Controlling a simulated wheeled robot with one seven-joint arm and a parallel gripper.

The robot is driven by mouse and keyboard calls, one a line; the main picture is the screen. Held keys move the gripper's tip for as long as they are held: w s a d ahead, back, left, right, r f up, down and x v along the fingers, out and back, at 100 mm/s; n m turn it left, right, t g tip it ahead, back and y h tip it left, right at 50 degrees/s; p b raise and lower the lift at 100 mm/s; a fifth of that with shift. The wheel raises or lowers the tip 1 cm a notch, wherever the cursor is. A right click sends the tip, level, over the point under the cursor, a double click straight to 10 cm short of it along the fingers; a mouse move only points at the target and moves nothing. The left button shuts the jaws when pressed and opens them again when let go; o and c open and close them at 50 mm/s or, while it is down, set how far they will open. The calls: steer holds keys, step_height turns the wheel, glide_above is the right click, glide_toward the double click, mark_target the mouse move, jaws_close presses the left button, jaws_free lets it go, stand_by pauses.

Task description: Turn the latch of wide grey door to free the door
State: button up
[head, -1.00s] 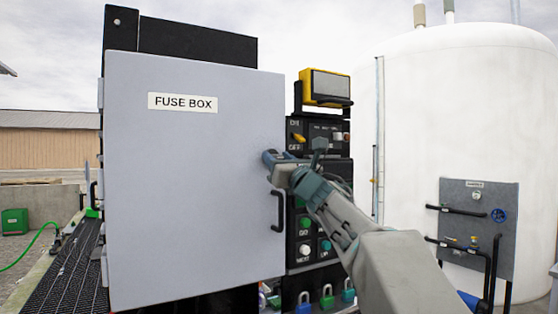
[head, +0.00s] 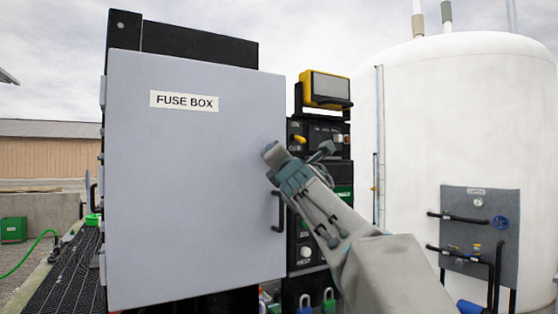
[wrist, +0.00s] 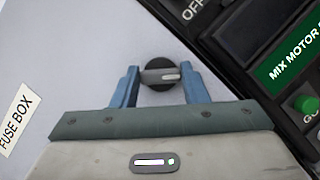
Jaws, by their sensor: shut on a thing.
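The wide grey door (head: 195,205) carries a FUSE BOX label and looks closed against its dark cabinet. Its latch (wrist: 160,75) is a round dark knob with a grey bar and a white mark, near the door's right edge. In the wrist view my gripper (wrist: 158,77) has its two blue fingers on either side of the bar and is shut on it. In the head view my gripper (head: 270,150) is at the door's right side and hides the latch. A black handle (head: 278,210) sits just below it.
A dark control panel (head: 305,228) with switches and buttons stands just right of the door. A yellow-framed unit (head: 328,88) is above it. Coloured padlocks (head: 328,299) hang below. A white tank (head: 450,120) stands farther right.

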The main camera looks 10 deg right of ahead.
steer(key=shift+r+m+g+h+p, duration=0.1)
steer(key=shift+m+g+h+p, duration=0.4)
steer(key=shift+m+p, duration=0.9)
steer(key=shift+r+m+g+h+p, duration=0.1)
steer(key=shift+m+g+h+p, duration=0.4)
steer(key=shift+m, duration=1.5)
steer(key=shift+m+g+h+p, duration=0.2)
steer(key=shift+m+g+p, duration=0.4)
steer(key=shift+m+p, duration=0.95)
steer(key=shift+m, duration=0.25)
steer(key=o, duration=1)
steer(key=s+b, duration=0.1)
steer(key=s, duration=0.3)
steer(key=s+a+b, duration=0.1)
steer(key=s, duration=0.4)
steer(key=s+b, duration=0.2)
steer(key=s, duration=0.3)
steer(key=shift+a, duration=0.15)
steer(key=shift+w, duration=0.1)
